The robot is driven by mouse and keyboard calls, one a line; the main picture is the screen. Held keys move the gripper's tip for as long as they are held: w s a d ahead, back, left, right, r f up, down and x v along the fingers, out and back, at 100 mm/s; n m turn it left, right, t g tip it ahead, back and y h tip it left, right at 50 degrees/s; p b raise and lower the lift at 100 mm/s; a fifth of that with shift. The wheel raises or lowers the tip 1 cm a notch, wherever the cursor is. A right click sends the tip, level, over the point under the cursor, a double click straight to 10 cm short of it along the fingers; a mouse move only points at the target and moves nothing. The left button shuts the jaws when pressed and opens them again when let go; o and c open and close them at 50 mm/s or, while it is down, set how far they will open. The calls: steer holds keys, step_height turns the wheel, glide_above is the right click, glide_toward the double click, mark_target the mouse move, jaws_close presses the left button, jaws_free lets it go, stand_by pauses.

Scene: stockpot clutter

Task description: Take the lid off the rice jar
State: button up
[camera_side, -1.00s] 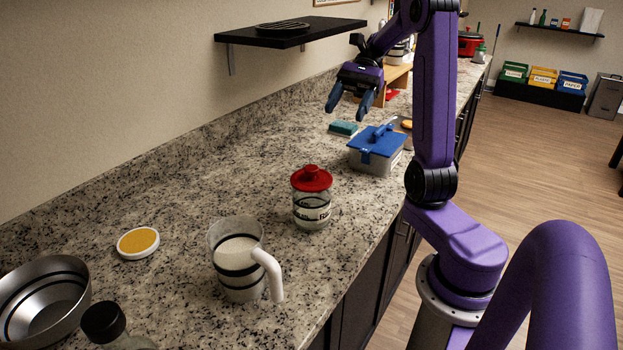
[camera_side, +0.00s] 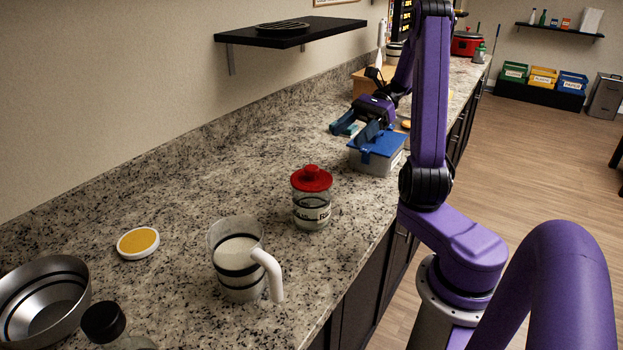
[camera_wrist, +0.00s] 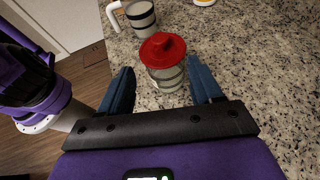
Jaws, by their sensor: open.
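The rice jar (camera_side: 312,213) is a clear jar with a dark-banded label, standing upright on the granite counter. Its red lid (camera_side: 311,179) with a raised knob sits on top. My gripper (camera_side: 352,136) is over the counter beyond the jar, beside the blue-lidded box, with its fingers pointing toward the jar's side of the counter. It is open and holds nothing. In the wrist view the jar (camera_wrist: 166,80) and its red lid (camera_wrist: 162,50) appear ahead, between and beyond the two blue fingers (camera_wrist: 160,92). The lid is apart from the fingers.
A blue-lidded box (camera_side: 376,160) stands close to my gripper. A measuring jug (camera_side: 237,265) stands in front of the jar. A yellow-topped round lid (camera_side: 138,242), a metal bowl (camera_side: 42,305) and a black-capped bottle (camera_side: 104,322) are at left. A black shelf (camera_side: 290,34) overhangs the counter.

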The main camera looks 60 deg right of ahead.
mark_target(316, 166)
steer(key=x, duration=1.2)
steer(key=shift+a, duration=0.1)
steer(key=shift+c, duration=0.4)
steer(key=c, duration=1)
steer(key=shift+c, duration=0.2)
steer(key=shift+w+r, duration=0.1)
steer(key=shift+r, duration=0.05)
